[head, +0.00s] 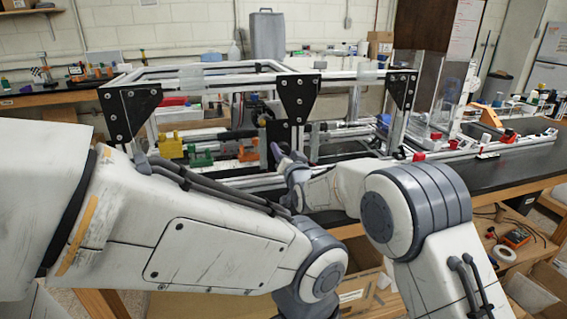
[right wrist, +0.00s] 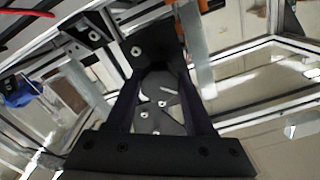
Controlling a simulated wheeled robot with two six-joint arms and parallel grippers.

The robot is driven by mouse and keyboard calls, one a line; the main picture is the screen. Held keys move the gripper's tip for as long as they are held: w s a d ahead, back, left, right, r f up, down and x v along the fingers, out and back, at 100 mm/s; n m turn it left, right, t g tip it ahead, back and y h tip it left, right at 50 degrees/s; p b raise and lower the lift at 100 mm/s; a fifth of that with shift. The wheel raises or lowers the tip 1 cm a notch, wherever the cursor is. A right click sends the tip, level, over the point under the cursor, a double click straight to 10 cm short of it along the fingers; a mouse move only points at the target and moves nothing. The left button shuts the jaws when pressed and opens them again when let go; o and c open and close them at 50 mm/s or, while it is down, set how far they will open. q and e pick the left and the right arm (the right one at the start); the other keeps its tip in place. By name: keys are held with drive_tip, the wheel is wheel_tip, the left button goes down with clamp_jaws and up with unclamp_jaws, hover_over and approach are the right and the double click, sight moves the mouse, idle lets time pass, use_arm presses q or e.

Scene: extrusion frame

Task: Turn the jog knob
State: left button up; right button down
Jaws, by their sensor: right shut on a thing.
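My right gripper (head: 277,153) reaches into the front of the extrusion frame (head: 215,83), near the middle post under the black corner plate. In the right wrist view its dark fingers (right wrist: 160,78) are shut on a dark part, taken to be the jog knob (right wrist: 148,45), at their tips. The knob's outline is mostly hidden by the fingers and dark parts around it. In the head view the gripper and my wrist cover the knob. My left arm crosses the lower left of the head view, and its gripper is not visible.
Yellow (head: 170,146), green (head: 200,156) and orange (head: 248,150) parts sit inside the frame left of my right gripper. Black corner plates (head: 298,97) and metal bars stand close around it. A clear upright panel (head: 433,85) stands at the right. The black bench (head: 515,165) is bare at the right front.

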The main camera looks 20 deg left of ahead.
drive_tip(key=m+b, duration=0.5)
drive_tip(key=shift+f, duration=0.25)
drive_tip(key=shift+r+m+b, duration=0.15)
drive_tip(key=shift+m+b, duration=1.45)
drive_tip(key=shift+m, duration=0.5)
drive_tip(key=c, duration=0.6)
unclamp_jaws()
drive_tip(key=shift+o, duration=0.2)
drive_tip(key=shift+r, duration=0.1)
drive_tip(key=b+v, duration=0.1)
drive_tip(key=v, duration=0.9)
drive_tip(key=shift+s+d+b, duration=0.2)
drive_tip(key=shift+d+b, duration=0.05)
drive_tip(key=shift+b, duration=0.1)
